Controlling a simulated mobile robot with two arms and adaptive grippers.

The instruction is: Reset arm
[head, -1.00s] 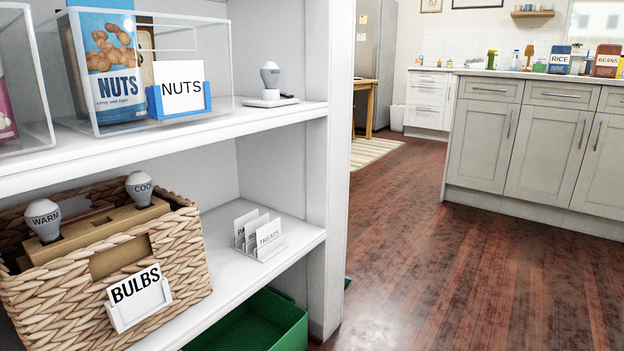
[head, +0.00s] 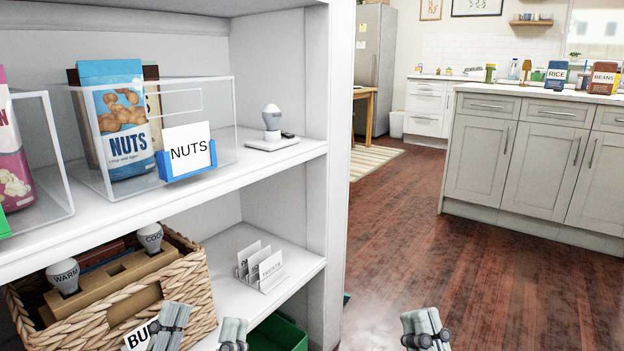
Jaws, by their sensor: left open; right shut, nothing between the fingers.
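My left gripper (head: 202,328) shows at the bottom of the head view, its two grey fingers spread apart with nothing between them. It appears in front of the lower shelf, and one finger covers part of the label on the woven basket (head: 183,281). My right gripper (head: 425,328) shows at the bottom right against the wooden floor, its fingers together and empty. Only the finger ends of both grippers are in view; the arms are below the picture edge.
The white shelf unit (head: 336,190) fills the left side. A clear bin (head: 222,128) with a nuts bag (head: 117,120) and a bulb on a stand (head: 271,125) are on the upper shelf. A card holder (head: 261,267) sits on the lower shelf. The floor (head: 480,255) at right is clear.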

